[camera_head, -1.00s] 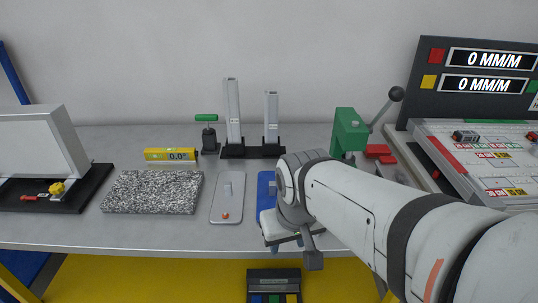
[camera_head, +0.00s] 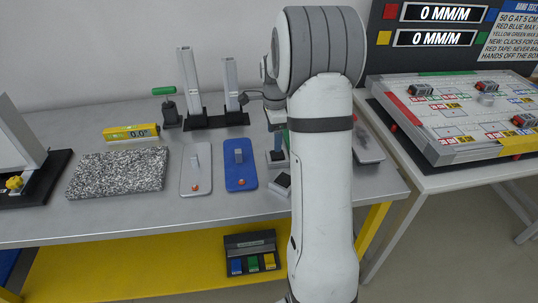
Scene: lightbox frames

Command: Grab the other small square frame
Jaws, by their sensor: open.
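No small square frame can be made out with certainty. A small dark piece with a pale face (camera_head: 283,184) lies on the table right of the blue tray (camera_head: 240,183), partly hidden by my arm; I cannot tell what it is. My gripper (camera_head: 277,158) hangs down beside my arm, just above and behind that piece and right of the blue tray. It is small in the view, open, with nothing seen in it. My arm hides the table behind it.
Left of it are a grey tray (camera_head: 194,184), a speckled slab (camera_head: 118,172) and a yellow level (camera_head: 131,133). Two upright columns (camera_head: 188,82) (camera_head: 230,83) stand behind. A box of coloured blocks (camera_head: 252,254) sits on the yellow shelf.

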